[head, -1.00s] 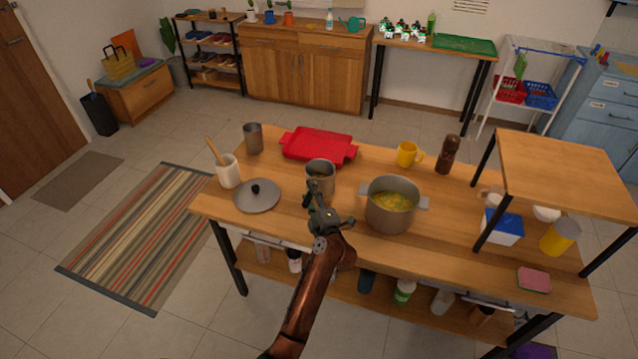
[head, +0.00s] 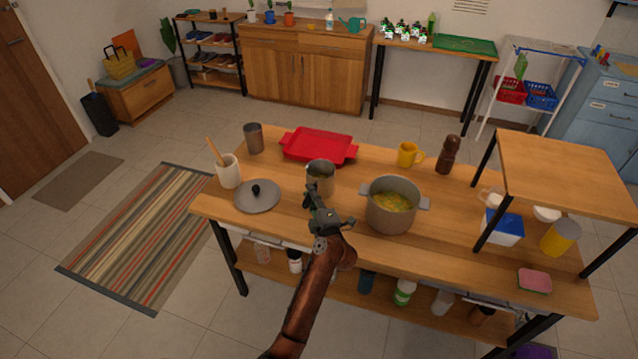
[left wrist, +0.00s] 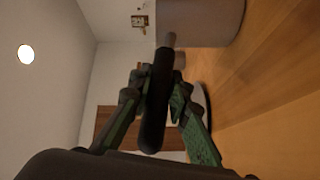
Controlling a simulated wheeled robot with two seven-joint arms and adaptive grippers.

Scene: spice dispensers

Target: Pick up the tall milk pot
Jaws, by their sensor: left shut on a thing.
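The tall milk pot (head: 322,184) is a grey metal pot standing upright near the middle of the wooden table. Its dark handle (left wrist: 156,112) points toward my left gripper in the left wrist view, and the pot's grey wall (left wrist: 200,18) fills the top there. My left gripper (head: 314,193) is at the near side of the pot, and its fingers (left wrist: 153,92) are shut on the handle from both sides. No clear gap shows between the pot and the table. My right gripper is out of view.
A stockpot (head: 391,212) of yellow food stands close to the right. A grey lid (head: 257,199) lies to the left, a red tray (head: 318,142) behind. A utensil holder (head: 229,172), metal cup (head: 253,138) and yellow mug (head: 408,154) also stand on the table (head: 300,229).

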